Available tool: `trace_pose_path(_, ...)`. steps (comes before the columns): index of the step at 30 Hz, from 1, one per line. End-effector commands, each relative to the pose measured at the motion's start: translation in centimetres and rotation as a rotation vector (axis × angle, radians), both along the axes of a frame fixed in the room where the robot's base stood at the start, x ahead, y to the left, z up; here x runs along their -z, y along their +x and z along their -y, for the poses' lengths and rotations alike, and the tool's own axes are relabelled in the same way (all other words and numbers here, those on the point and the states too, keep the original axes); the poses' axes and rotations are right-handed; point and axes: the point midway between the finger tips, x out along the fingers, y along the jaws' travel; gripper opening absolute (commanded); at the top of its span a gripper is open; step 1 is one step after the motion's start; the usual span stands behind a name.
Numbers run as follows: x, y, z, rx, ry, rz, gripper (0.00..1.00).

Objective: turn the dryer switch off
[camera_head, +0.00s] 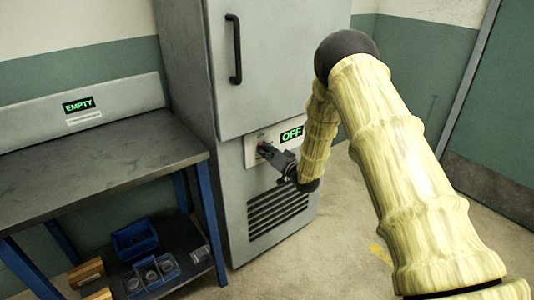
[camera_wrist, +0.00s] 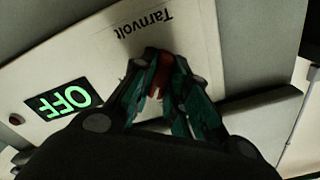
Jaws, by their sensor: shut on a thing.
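The dryer (camera_head: 225,110) is a tall grey cabinet with a closed door and a black handle. Its light control panel (camera_head: 252,148) carries a green lit sign (camera_head: 291,134) reading OFF; in the wrist view the sign (camera_wrist: 58,102) appears upside down. The red switch (camera_wrist: 162,72) is on the panel, partly hidden by the fingers. My gripper (camera_head: 266,150) is at the panel, left of and below the sign. In the wrist view my gripper (camera_wrist: 160,80) has its fingers closed around the red switch.
A workbench (camera_head: 95,165) with blue legs stands left of the dryer, with a sign (camera_head: 78,105) reading EMPTY behind it. Its lower shelf holds a blue bin (camera_head: 135,240) and small trays. A vent (camera_head: 277,210) is below the panel. Floor is clear at right.

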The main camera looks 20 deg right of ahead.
Motion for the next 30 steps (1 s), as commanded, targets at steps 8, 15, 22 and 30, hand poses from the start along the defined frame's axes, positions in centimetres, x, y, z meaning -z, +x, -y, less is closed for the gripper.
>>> trace_pose_path(8, 0.18, -0.01, -0.03, -0.001, -0.245, 0.089, 0.00)
trace_pose_path(15, 0.14, 0.01, -0.03, 0.000, -0.425, 0.154, 0.00)
trace_pose_path(22, 0.12, 0.00, -0.04, 0.000, -0.544, 0.197, 0.00)
trace_pose_path(30, 0.09, -0.01, -0.04, -0.001, -0.609, 0.219, 0.00)
